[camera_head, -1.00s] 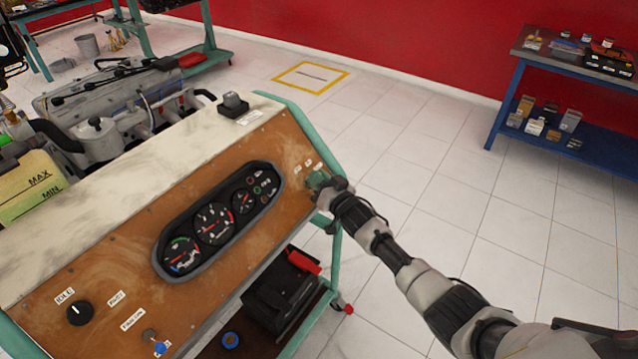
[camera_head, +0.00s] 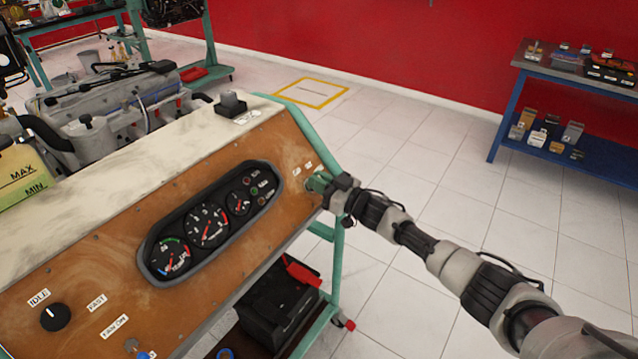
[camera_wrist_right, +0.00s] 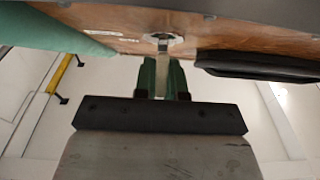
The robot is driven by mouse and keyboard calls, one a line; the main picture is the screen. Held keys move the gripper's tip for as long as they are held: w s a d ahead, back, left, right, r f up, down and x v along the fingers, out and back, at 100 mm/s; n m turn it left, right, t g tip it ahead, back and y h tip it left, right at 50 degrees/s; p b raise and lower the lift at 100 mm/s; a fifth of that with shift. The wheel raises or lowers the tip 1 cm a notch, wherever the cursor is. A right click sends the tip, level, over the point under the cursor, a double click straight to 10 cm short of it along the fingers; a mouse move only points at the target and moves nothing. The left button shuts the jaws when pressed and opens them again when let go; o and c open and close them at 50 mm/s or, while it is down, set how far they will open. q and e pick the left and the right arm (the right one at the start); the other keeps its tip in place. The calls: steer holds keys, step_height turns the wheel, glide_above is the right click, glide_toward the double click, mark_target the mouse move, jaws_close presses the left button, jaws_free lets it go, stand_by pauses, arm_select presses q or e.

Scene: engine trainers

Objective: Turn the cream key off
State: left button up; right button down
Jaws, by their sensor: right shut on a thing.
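The wooden control panel (camera_head: 215,290) has a key switch near its right end. In the right wrist view, the cream key (camera_wrist_right: 161,70) sits in a round metal lock (camera_wrist_right: 165,39) on the panel's face. My right gripper (camera_head: 322,184) is at this lock, its green fingers (camera_wrist_right: 161,82) closed around the key from both sides. In the head view the gripper hides the key and most of the lock, so the key's angle is hard to judge there. My left gripper is not in view.
A gauge cluster (camera_head: 210,221) lies left of the gripper, with a black idle knob (camera_head: 55,317) further left. A black battery (camera_head: 276,306) stands below the panel. A blue shelf table (camera_head: 575,84) is at the right. The floor between is clear.

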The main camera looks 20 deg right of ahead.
steer(key=c, duration=1.2)
jaws_free()
steer(key=v, duration=1)
steer(key=shift+s+d+b, duration=0.15)
steer(key=shift+s+b, duration=0.15)
steer(key=shift+f, duration=0.1)
